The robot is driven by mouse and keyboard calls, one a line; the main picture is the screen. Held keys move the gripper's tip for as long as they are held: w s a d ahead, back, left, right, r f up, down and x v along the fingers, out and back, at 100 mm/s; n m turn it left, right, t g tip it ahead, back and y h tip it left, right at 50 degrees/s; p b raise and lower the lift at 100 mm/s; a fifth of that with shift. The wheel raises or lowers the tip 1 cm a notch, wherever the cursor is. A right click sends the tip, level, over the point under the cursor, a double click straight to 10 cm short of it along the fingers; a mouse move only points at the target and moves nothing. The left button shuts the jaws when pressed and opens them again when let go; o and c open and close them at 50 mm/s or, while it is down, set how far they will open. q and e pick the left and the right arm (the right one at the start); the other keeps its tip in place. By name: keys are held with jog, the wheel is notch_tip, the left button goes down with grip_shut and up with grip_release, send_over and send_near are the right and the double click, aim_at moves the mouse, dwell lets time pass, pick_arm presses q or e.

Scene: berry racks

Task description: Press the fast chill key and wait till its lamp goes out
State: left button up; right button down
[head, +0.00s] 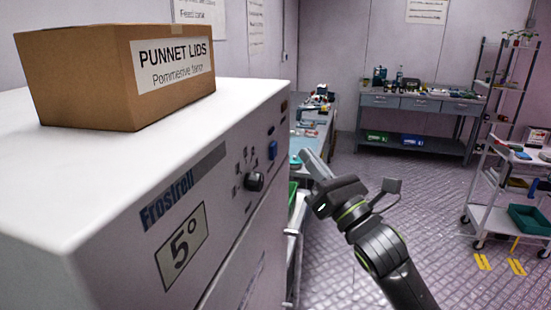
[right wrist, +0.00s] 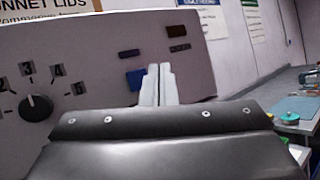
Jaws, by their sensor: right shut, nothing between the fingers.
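The white Frostrell chiller (head: 110,245) fills the left of the head view, with its control panel facing right. A blue key (head: 272,150) sits on the panel; it also shows in the right wrist view (right wrist: 136,78). A small dark blue strip (right wrist: 128,53) is above it. A dark brown window (right wrist: 177,31), perhaps a lamp, looks unlit. No key lettering is readable. My right gripper (head: 305,157) is shut and empty, in front of the panel to the right of the blue key. In the wrist view its fingertips (right wrist: 158,70) appear beside the key; contact cannot be told. My left gripper is not in view.
A black knob (head: 254,181) with a number scale is left of the key. A "5°" plate (head: 181,247) is lower on the front. A cardboard box of punnet lids (head: 85,75) stands on top. A workbench (head: 318,130) is behind my gripper; open floor lies right.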

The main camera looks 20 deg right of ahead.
aim_at(273, 151)
jog(key=shift+w+a+b, duration=0.9)
jog(key=shift+w+a, duration=0.05)
jog(key=shift+a, duration=0.3)
dwell(1.2)
jog(key=shift+w+a+b, duration=0.25)
jog(key=shift+a+b, duration=0.1)
jog(key=shift+b, duration=0.1)
